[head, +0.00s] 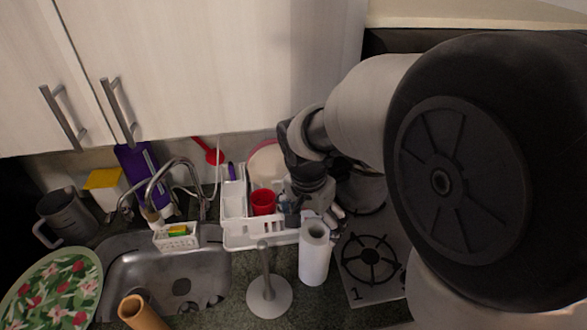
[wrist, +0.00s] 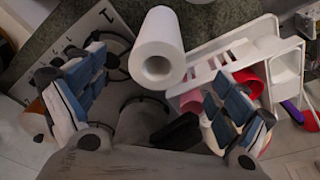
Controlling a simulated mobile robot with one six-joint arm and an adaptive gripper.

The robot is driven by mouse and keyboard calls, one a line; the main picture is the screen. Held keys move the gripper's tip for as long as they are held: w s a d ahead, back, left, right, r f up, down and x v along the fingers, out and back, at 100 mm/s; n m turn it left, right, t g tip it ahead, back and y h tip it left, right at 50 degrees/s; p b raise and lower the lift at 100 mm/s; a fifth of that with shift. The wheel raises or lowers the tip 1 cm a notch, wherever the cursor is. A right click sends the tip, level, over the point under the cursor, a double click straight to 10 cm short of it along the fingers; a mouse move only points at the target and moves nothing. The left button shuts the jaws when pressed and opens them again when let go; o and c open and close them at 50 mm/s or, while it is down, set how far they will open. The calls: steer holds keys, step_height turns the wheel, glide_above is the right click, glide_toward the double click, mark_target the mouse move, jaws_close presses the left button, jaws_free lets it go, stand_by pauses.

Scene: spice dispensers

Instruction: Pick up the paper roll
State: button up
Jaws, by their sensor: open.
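The white paper roll (head: 314,254) stands upright on the dark counter, between the dish rack and the stove. It also shows in the wrist view (wrist: 158,48), with its open core facing the camera. My gripper (head: 308,208) is just behind and above the roll in the head view. In the wrist view my gripper (wrist: 158,105) has its two padded fingers spread wide, one on each side below the roll. The fingers are open and empty, and the roll lies beyond their tips. I cannot tell the exact gap between them.
A paper holder with an upright rod (head: 268,290) stands left of the roll. A white dish rack (head: 245,238) with a red cup (head: 263,202) stands behind. The stove (head: 372,262) is at right, the sink (head: 165,275) at left. Cabinets (head: 210,65) hang above.

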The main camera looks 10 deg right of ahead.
mark_target(317, 240)
steer(key=w+d+f, duration=0.1)
steer(key=f, duration=0.3)
steer(key=f+b, duration=0.1)
steer(key=f, duration=0.3)
steer(key=w+d+f+b, duration=0.1)
steer(key=f, duration=0.3)
steer(key=shift+w+d, duration=0.3)
steer(key=shift+d, duration=0.05)
steer(key=c, duration=1.5)
steer(key=shift+c, duration=0.2)
